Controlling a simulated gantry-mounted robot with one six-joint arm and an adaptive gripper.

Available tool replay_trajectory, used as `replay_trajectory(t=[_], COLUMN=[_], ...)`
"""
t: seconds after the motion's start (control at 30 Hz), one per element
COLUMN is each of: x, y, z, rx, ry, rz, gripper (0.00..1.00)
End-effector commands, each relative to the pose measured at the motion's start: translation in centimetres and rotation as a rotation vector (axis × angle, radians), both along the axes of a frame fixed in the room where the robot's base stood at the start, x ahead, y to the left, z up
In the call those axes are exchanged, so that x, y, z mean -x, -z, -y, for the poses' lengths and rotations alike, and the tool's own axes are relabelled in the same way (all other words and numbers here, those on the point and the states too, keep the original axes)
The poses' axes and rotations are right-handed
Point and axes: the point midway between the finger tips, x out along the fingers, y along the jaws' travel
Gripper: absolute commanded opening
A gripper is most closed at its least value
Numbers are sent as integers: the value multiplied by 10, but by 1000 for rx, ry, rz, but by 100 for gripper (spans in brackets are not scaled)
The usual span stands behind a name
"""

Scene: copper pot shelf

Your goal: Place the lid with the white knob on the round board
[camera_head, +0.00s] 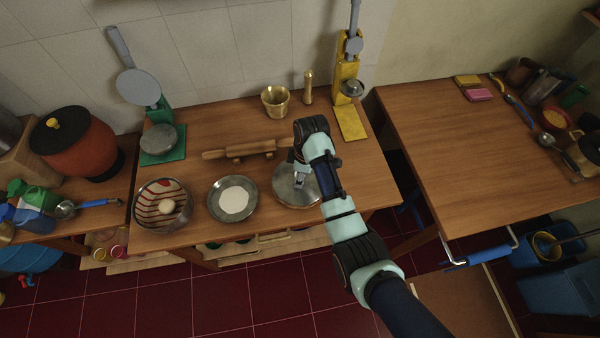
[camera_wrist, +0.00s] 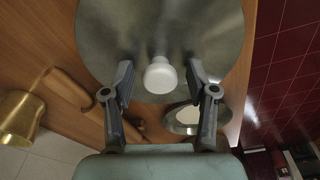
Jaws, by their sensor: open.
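The lid (camera_head: 284,193) is a wide grey metal disc near the front edge of the wooden table. In the wrist view the lid (camera_wrist: 110,40) fills the upper middle, with its white knob (camera_wrist: 159,76) at the centre. My gripper (camera_head: 299,179) is over the lid and hides part of it in the head view. In the wrist view my gripper (camera_wrist: 160,80) is open, with one finger on each side of the knob and gaps to both. I cannot make out the round board; whether it lies under the lid is hidden.
A metal plate with a white disc (camera_head: 234,201) and a striped bowl (camera_head: 150,213) stand left of the lid. A rolling pin (camera_head: 228,152), a brass mortar (camera_head: 275,103) and a yellow press (camera_head: 344,85) stand behind. The right table (camera_head: 430,140) has a wide bare area.

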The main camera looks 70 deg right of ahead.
Motion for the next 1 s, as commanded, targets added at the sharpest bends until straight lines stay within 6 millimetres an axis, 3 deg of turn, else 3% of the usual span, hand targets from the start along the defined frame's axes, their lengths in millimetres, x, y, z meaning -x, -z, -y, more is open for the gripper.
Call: replay_trajectory(t=[0.17, 0.6, 1.0], x=[0, 13, 14], y=[-14, -115, -122], z=[1, 3, 3], rx=[3, 1, 0], ry=[0, 1, 0], rz=[2, 0, 0], gripper=[58, 58, 58])
